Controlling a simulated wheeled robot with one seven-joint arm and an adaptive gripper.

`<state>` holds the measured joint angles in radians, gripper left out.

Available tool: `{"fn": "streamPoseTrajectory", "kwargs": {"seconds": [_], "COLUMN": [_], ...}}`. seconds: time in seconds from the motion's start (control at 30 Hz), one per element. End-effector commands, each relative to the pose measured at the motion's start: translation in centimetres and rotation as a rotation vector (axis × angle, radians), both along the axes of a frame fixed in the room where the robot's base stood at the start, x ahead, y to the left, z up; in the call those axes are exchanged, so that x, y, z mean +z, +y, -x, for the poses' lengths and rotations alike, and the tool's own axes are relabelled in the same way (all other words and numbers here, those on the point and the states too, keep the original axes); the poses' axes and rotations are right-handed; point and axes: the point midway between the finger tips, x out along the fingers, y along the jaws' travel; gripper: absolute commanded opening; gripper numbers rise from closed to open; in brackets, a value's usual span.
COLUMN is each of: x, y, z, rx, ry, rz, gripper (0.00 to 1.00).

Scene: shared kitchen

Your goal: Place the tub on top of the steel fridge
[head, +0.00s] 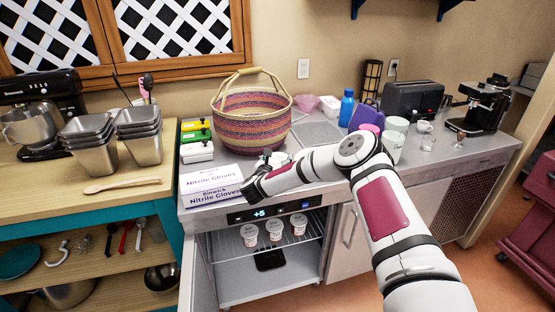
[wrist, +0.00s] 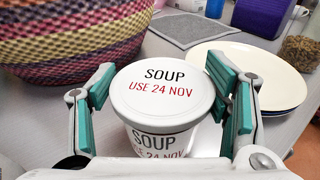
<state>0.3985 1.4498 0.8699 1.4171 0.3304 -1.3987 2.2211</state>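The tub (wrist: 163,92) is a white pot with a flat lid marked "SOUP USE 24 NOV". It is upright in the wrist view, between the two green-padded fingers of my gripper (wrist: 163,88), which meet the sides of its lid. In the head view my gripper (head: 262,178) is over the counter top, and only a little of the tub shows behind it. The steel fridge (head: 231,217) is under this counter top, with its front open and several similar tubs (head: 274,229) inside. The tub's base is hidden, so I cannot tell whether it touches the surface.
A striped basket (head: 252,117) stands behind my gripper; glove boxes (head: 211,183) lie left of it. Mugs (head: 393,145), a toaster (head: 412,99) and a coffee machine (head: 482,105) fill the right side.

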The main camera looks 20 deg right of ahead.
Motion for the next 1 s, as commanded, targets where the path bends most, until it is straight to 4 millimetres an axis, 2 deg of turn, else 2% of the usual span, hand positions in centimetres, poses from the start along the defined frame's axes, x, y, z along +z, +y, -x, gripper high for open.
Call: {"fn": "streamPoseTrajectory", "kwargs": {"seconds": [0.03, 0.1, 0.43, 0.57, 1.0], "x": [-0.1, -0.1, -0.1, 0.1, 1.3], "y": [0.0, 0.0, 0.0, 0.5, 4.9], "z": [0.1, 0.0, 0.1, 0.7, 7.5], "rx": [0.000, -0.001, 0.000, 0.001, 0.002], "ry": [0.002, 0.002, 0.001, 0.002, 0.003], "rz": [0.000, 0.000, 0.000, 0.000, -0.001], "gripper": [0.81, 0.93, 0.93, 0.93, 0.93]}}
